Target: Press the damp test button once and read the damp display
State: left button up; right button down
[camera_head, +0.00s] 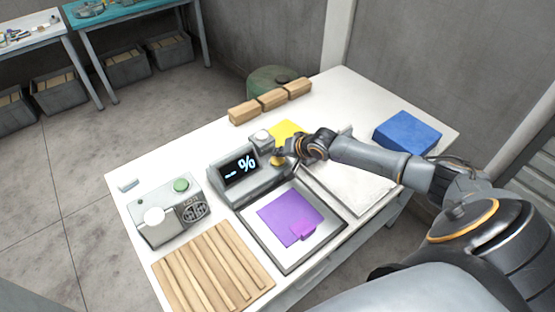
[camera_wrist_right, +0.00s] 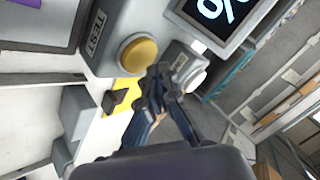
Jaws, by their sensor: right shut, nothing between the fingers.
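The damp meter (camera_head: 252,188) is a grey box on the white table. Its dark display (camera_head: 240,167) reads "-- %"; part of the display with a "%" also shows in the right wrist view (camera_wrist_right: 212,10). The yellow round test button (camera_wrist_right: 137,54) sits beside a "TEST" label in the wrist view. My right gripper (camera_wrist_right: 160,72) is shut and empty, its fingertips close to the button's edge; I cannot tell whether they touch it. In the head view the right gripper (camera_head: 287,155) partly hides the button. My left gripper is not in view.
A grey tray (camera_head: 283,262) with a purple cloth (camera_head: 287,215) lies in front of the meter. Wooden slats (camera_head: 212,268), a box with a green button (camera_head: 181,185), wooden blocks (camera_head: 271,99) and a blue block (camera_head: 407,132) stand around it. The table's left back corner is mostly clear.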

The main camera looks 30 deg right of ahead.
aim_at(279, 161)
jog(key=shift+f, duration=0.15)
jog(key=shift+f, duration=0.25)
jog(key=shift+f+b, duration=0.3)
jog(key=shift+f, duration=0.3)
dwell(0.9)
jog(key=shift+r, duration=0.1)
jog(key=shift+r+p, duration=0.9)
jog(key=shift+p, duration=0.2)
notch_tip(279, 161, up, 5)
jog(key=p, duration=0.5)
